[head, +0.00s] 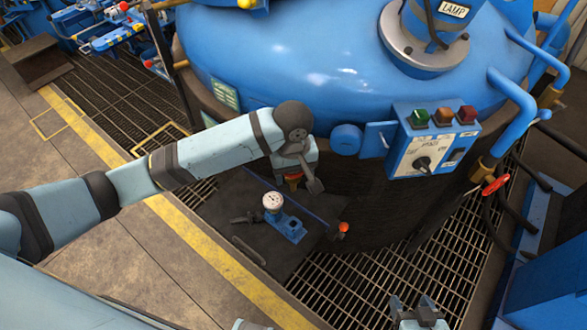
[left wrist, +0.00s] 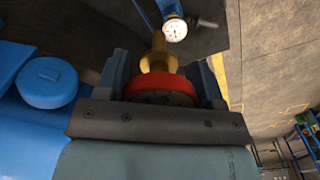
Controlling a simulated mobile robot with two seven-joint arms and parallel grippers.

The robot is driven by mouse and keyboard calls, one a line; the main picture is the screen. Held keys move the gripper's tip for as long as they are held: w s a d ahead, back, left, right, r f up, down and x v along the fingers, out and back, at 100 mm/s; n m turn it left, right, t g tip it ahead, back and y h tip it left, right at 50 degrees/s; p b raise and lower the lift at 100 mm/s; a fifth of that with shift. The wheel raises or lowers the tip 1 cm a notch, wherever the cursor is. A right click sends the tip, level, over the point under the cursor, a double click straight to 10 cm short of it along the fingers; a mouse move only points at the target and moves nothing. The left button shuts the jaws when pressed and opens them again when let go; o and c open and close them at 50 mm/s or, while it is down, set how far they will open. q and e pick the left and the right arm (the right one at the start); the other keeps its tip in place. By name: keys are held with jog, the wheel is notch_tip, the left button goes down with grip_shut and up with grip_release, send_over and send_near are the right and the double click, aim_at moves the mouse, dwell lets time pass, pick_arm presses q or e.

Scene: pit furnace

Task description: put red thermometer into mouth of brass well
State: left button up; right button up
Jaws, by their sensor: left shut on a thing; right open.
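My left gripper (head: 305,180) is shut on the red thermometer (left wrist: 160,90), over the dark shelf at the furnace's front. In the left wrist view its two fingers (left wrist: 163,75) stand on either side of the red round body. In the head view only a little red and brass (head: 293,179) shows below the gripper. A brass-coloured stepped piece (left wrist: 158,55) lies in line with the red body; I cannot tell whether it is the thermometer's stem or the well. No separate brass well can be made out. My right gripper (head: 418,309) is open and empty at the bottom edge.
A white dial gauge (head: 272,201) and a blue block (head: 288,227) are on the dark shelf (head: 225,215). An orange-red knob (head: 343,227) is at its right. The blue furnace (head: 300,65) and a button box (head: 430,140) stand behind. Floor grating (head: 370,285) lies in front.

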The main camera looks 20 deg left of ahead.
pick_arm(q)
jog(key=shift+r+p, duration=0.75)
jog(key=shift+p, duration=0.05)
jog(key=shift+r+p, duration=0.5)
jog(key=shift+p, duration=0.25)
pick_arm(e)
notch_tip(320, 180, up, 4)
jog(key=shift+d+f, duration=0.1)
jog(key=shift+f, duration=0.05)
jog(key=shift+f, duration=0.15)
